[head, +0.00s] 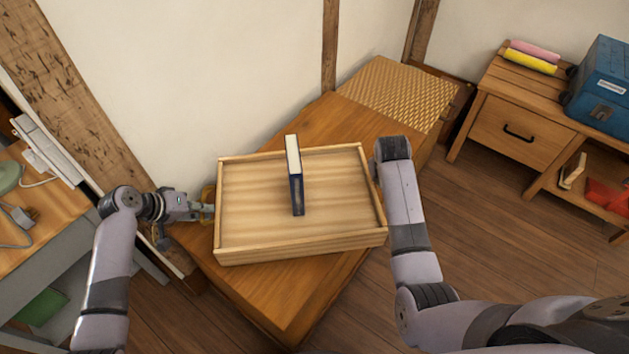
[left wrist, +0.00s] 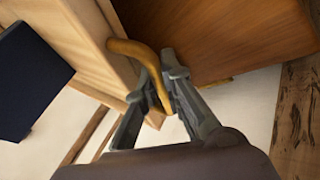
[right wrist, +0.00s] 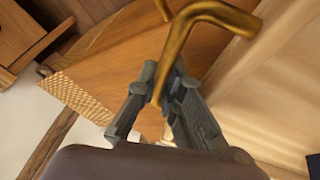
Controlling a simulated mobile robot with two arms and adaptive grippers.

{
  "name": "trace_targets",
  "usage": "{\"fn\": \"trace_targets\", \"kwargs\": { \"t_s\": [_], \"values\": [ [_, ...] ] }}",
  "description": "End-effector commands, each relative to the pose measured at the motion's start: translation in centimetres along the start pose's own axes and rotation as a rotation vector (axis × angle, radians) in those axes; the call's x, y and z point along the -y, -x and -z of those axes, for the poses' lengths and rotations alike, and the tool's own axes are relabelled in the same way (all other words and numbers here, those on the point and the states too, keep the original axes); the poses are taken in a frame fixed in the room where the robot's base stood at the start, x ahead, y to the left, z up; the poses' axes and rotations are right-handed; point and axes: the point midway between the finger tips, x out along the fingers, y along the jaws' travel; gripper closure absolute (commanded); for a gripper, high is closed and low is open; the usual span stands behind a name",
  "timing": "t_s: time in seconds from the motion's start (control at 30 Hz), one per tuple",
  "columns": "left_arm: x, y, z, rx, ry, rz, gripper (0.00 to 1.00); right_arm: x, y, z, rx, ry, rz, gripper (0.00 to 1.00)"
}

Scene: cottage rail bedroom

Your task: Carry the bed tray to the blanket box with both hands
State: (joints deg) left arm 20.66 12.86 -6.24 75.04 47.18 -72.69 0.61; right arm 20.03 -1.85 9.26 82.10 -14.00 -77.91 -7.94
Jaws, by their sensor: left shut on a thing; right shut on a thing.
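The wooden bed tray (head: 250,245) is over the wooden blanket box (head: 290,318) in the head view; I cannot tell whether it touches the lid. A dark blue book (head: 296,180) stands upright on the tray, and it also shows in the left wrist view (left wrist: 30,80). My left gripper (head: 207,208) is at the tray's left end, shut on its brass handle (left wrist: 150,65). My right gripper (right wrist: 165,90) is shut on the other brass handle (right wrist: 185,35) at the right end; in the head view my right arm hides it.
A woven panel (head: 400,92) lies at the box's far end, near the wall. A wooden nightstand (head: 515,135) with a blue case (head: 600,85) stands at the right. A desk (head: 35,225) is at the left. Bare floor lies between box and nightstand.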

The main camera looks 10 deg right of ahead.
Motion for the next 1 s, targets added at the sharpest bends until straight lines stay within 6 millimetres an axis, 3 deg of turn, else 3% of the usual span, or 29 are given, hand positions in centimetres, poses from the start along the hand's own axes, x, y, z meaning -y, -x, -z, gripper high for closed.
{"fn": "trace_targets", "kwargs": {
  "t_s": [0.27, 0.3, 0.57, 1.0],
  "values": [
    [1.0, -1.2, -0.3, -0.005, -0.001, 0.002, 1.00, 0.0, -1.4, -0.4, -0.006, -0.003, -0.007, 1.00],
    [1.0, -1.0, -0.4, -0.001, 0.000, 0.004, 0.89, 0.0, -1.2, -0.5, -0.001, -0.003, -0.005, 0.89],
    [0.8, -1.0, -0.4, 0.000, 0.000, 0.002, 0.72, 0.1, -1.2, -0.5, 0.000, -0.001, -0.003, 0.72],
    [0.3, -0.5, -0.2, 0.000, 0.000, -0.001, 0.71, 0.3, -0.5, -0.2, 0.000, 0.000, 0.003, 0.71]
  ]
}}
